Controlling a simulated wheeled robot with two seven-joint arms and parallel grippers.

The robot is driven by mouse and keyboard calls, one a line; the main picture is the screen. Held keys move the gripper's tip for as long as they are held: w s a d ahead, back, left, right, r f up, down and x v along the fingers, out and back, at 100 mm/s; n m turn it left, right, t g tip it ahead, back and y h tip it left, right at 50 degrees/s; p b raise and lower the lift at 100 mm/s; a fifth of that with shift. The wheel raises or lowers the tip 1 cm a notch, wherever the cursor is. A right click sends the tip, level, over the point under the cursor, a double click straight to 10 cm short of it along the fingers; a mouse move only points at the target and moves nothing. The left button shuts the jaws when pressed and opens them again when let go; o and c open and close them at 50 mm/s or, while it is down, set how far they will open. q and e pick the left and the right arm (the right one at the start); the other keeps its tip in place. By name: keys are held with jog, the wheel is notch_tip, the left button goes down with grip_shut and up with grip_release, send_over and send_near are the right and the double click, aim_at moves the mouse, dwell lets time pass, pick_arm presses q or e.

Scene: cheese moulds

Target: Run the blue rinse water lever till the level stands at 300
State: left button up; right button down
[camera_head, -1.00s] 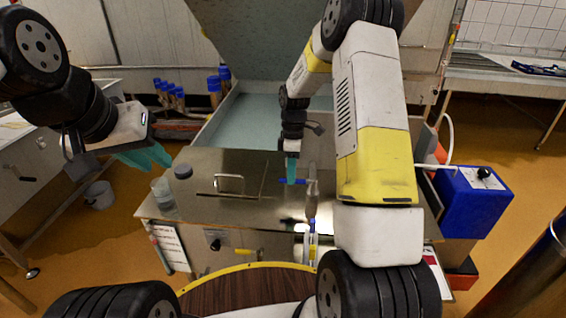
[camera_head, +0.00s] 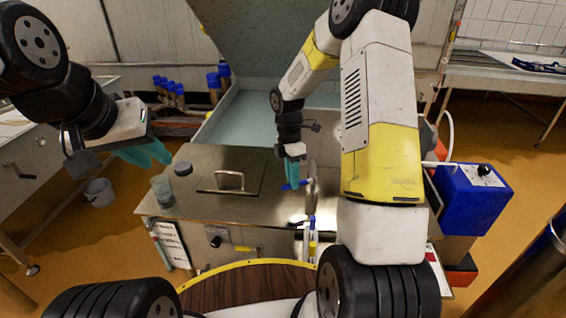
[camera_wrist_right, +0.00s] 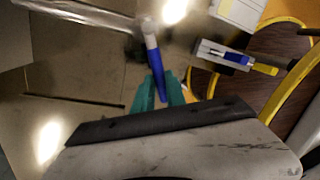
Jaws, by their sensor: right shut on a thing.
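The blue lever (camera_head: 294,185) sits on a metal pipe (camera_head: 312,185) over the steel counter's front right. In the right wrist view the blue lever (camera_wrist_right: 154,65) runs down between the teal fingers of my right gripper (camera_wrist_right: 158,93). My right gripper (camera_head: 292,178) is shut on the lever in the head view. My left gripper (camera_head: 145,152) hangs empty at the left, over the counter's left edge; its jaw gap is unclear. A clear cup (camera_head: 162,191) stands at the counter's left. No level or number can be read.
A steel lid with a handle (camera_head: 229,181) and a grey round cap (camera_head: 183,168) are on the counter. A blue box with a black knob (camera_head: 470,192) stands at the right. A yellow-rimmed round wooden top (camera_head: 245,288) is in front. Blue-capped pipes (camera_head: 172,90) stand at the back left.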

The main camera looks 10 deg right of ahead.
jog(key=shift+s+d+n+h, duration=0.2)
jog(key=shift+s+n, duration=0.25)
jog(key=shift+n, duration=0.3)
jog(key=shift+s+d+n+h, duration=0.15)
jog(key=shift+s+n, duration=0.25)
jog(key=shift+n, duration=0.35)
jog(key=c, duration=1.4)
grip_release()
jog(key=shift+o, duration=0.2)
jog(key=shift+s, duration=0.1)
jog(key=shift+v, duration=3.95)
